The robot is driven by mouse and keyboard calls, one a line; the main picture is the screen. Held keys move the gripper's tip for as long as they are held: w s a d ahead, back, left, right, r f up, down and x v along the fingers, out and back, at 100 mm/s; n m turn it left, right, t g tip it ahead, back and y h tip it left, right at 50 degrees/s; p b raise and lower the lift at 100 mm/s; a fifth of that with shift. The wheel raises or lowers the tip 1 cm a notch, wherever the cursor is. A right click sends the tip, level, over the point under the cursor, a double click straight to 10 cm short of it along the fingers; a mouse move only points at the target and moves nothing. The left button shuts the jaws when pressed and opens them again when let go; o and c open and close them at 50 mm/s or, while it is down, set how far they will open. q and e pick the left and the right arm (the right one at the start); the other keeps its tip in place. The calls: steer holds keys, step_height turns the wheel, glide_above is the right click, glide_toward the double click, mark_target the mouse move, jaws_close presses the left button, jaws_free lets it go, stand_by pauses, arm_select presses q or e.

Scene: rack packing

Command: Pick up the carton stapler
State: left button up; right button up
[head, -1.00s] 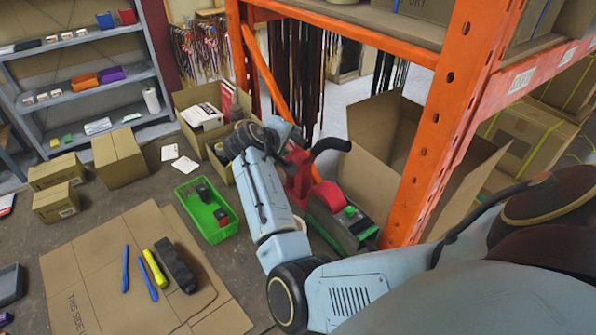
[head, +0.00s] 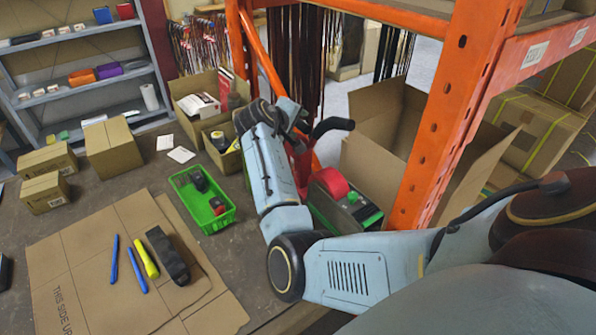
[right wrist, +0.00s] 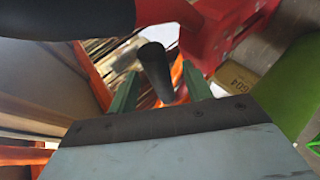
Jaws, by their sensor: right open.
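The carton stapler, a red body (head: 301,166) with a black handle (head: 333,125), stands beside the orange rack post, partly hidden by my right arm. In the right wrist view its red body (right wrist: 212,35) fills the upper right. A black cylindrical part (right wrist: 156,70) shows between the two green fingers of my right gripper (right wrist: 160,90). The fingers are apart and I see no grip on it; whether they touch it, I cannot tell. In the head view, the right gripper (head: 293,116) is mostly hidden near the stapler's top. My left gripper is not in view.
The orange rack post (head: 430,140) stands close to the right of the stapler. An open carton (head: 370,165) is behind. A green basket (head: 214,222) and flat cardboard (head: 75,262) lie to the left.

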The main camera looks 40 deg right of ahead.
jaws_close()
stand_by(1.3)
steer(key=shift+w+r, duration=0.1)
steer(key=shift+r, duration=0.25)
